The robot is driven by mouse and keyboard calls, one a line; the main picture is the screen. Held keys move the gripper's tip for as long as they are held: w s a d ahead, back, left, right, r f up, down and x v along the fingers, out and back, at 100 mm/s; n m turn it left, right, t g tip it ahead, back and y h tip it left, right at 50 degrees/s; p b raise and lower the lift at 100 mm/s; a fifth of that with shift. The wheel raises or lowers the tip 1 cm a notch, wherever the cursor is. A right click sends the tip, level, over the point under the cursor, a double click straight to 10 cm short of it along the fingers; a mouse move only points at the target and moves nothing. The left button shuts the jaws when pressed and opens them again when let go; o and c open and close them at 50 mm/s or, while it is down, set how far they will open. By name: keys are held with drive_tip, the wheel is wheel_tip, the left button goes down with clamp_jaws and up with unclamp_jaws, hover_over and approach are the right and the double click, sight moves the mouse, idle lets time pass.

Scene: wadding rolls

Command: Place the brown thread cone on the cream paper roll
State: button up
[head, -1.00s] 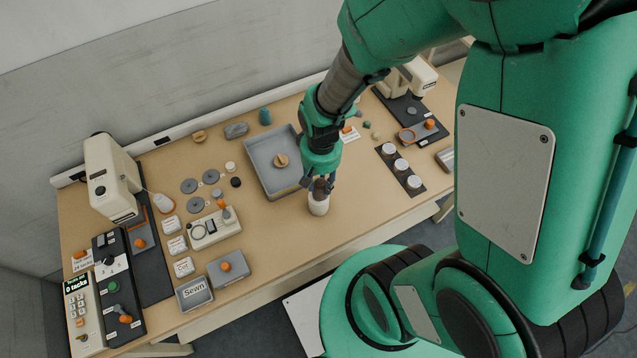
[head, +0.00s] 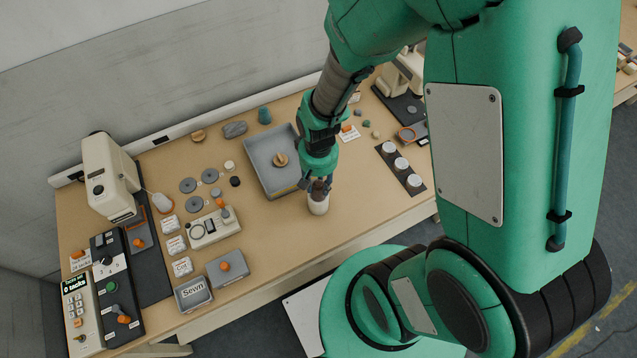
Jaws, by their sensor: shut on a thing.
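The brown thread cone (head: 318,187) is between the fingers of my gripper (head: 318,183), which is shut on it. The cream paper roll (head: 318,205) stands upright near the front edge of the table, directly below the cone. The cone appears at the top of the roll; whether it rests on it or hovers just above cannot be told from this angle. The fingers hide part of the cone.
A grey tray (head: 268,187) holding a tan knob-like piece lies just behind left. A dark strip with several white-topped jars (head: 401,163) is to the right. Grey boxes, one labelled "Sewn" (head: 193,294), stand front left. The table between is clear.

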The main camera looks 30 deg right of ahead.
sight(318, 183)
drive_tip(key=shift+f, duration=0.1)
drive_tip(key=o, duration=1.2)
wheel_tip(318, 183, up, 12)
drive_tip(key=shift+r+p, duration=0.15)
drive_tip(key=shift+p, duration=0.8)
